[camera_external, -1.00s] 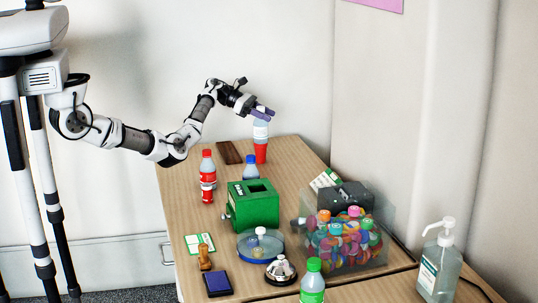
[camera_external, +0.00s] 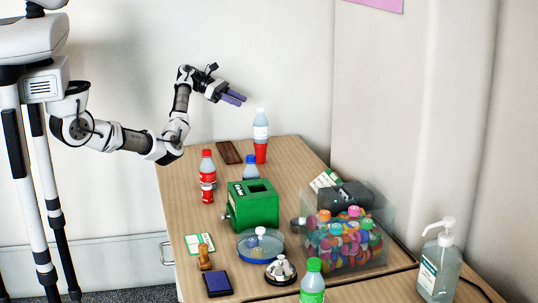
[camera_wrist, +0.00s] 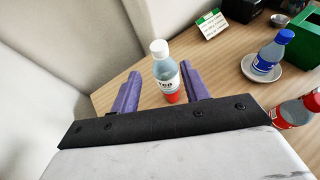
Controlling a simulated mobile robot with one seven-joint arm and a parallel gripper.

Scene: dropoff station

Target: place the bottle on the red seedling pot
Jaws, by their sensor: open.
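A clear bottle with a white cap and white label (camera_external: 261,127) stands upright on the red seedling pot (camera_external: 261,153) near the back of the table. In the wrist view the bottle (camera_wrist: 164,68) shows ahead between the fingers, with a bit of the red pot (camera_wrist: 173,97) below it. My gripper (camera_external: 236,98) is open and empty, up and to the left of the bottle, apart from it. Its purple fingers also show in the wrist view (camera_wrist: 160,88).
A red-labelled bottle (camera_external: 207,177), a blue-capped bottle (camera_external: 250,168) and a green box (camera_external: 252,206) stand nearer on the table. A dark brown block (camera_external: 229,153) lies left of the pot.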

